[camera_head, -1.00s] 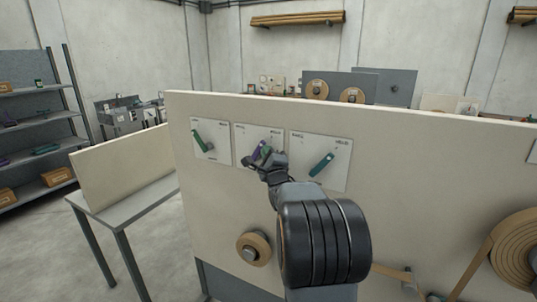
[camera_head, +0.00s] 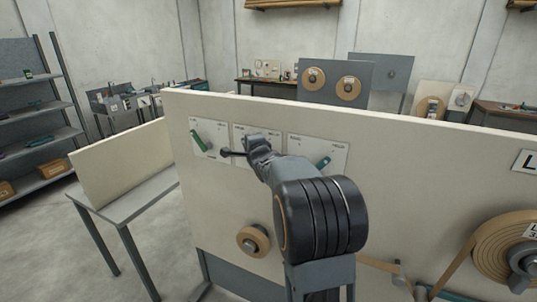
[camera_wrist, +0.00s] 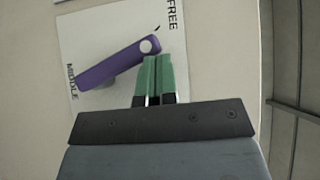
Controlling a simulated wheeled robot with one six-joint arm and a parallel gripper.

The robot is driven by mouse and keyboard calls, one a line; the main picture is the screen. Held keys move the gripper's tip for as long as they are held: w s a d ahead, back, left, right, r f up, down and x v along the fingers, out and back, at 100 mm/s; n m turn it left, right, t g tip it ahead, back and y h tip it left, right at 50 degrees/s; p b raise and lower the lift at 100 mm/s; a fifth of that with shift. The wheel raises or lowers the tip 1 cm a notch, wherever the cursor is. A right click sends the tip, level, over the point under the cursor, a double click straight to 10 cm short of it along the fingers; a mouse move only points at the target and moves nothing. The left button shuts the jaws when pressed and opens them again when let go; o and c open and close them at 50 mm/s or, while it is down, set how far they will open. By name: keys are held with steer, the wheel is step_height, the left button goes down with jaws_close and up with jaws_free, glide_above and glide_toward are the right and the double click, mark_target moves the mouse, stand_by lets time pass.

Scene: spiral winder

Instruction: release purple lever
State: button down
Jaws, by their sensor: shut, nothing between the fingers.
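The purple lever (camera_wrist: 112,64) shows in the wrist view on a white plate (camera_wrist: 95,30). Its round pivot is at the upper right and its arm slants down left towards the "MIDDLE" label; "FREE" is printed at the right. My gripper (camera_wrist: 158,76) has its green fingertips together with nothing between them. The tips appear just below the pivot, beside the lever; I cannot tell whether they touch. In the head view my gripper (camera_head: 252,144) is in front of the middle plate (camera_head: 238,131) and hides the purple lever.
A green lever (camera_head: 199,141) is on the left plate and a teal lever (camera_head: 322,164) on the right plate of the same cream panel (camera_head: 400,190). A tape roll (camera_head: 253,240) is mounted below, and a large roll (camera_head: 495,250) is at the right.

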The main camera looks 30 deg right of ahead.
steer(key=shift+w+a+b, duration=0.45)
steer(key=shift+w+a, duration=0.2)
steer(key=shift+w, duration=0.35)
steer(key=shift+r, duration=0.1)
steer(key=s+a+r+p, duration=0.1)
steer(key=s+r, duration=0.5)
steer(key=s, duration=0.5)
steer(key=shift+s+p, duration=0.3)
steer(key=shift+p, duration=0.1)
stand_by(0.3)
